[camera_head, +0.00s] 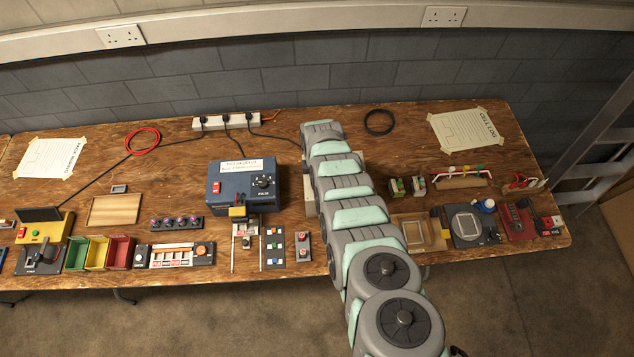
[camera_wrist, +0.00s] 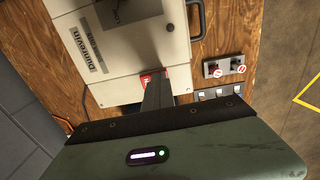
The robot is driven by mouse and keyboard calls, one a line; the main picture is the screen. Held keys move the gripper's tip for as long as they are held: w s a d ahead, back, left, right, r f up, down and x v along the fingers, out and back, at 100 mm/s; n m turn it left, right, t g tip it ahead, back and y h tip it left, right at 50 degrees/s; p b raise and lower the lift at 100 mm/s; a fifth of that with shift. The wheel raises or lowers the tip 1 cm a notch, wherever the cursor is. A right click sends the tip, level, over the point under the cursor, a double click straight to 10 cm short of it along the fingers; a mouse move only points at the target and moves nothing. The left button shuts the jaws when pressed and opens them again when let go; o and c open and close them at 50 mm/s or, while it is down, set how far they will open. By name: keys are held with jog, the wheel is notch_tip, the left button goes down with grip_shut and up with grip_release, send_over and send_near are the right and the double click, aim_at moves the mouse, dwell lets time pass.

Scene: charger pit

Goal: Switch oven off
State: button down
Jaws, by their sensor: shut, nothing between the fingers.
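A cream box (camera_wrist: 138,52), which appears to be the oven, fills the upper middle of the wrist view, with a dark-lettered label on its face. A small red switch (camera_wrist: 146,80) sits low on that face. My gripper (camera_wrist: 156,86) is shut and empty, its fingertips right at the switch and partly covering it. I cannot tell whether they touch it or which way the switch is set. In the head view my arm hides most of the cream box (camera_head: 308,187), and my gripper is hidden too.
A block with two red-marked knobs (camera_wrist: 225,67) and a switch block (camera_wrist: 218,91) lie beside the box. In the head view a blue box (camera_head: 228,192) with its own red switch stands left of my arm. Trays and small devices line the bench's front edge.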

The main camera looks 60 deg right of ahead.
jog(key=r+p, duration=0.2)
jog(key=p, duration=0.1)
jog(key=r+p, duration=0.4)
jog(key=p, duration=0.1)
jog(key=shift+s+a+r+p, duration=0.25)
jog(key=shift+a+r+p, duration=0.05)
jog(key=shift+r, duration=0.1)
notch_tip(320, 180, up, 7)
jog(key=b, duration=0.1)
jog(key=shift+s+a, duration=0.25)
jog(key=shift+w, duration=0.1)
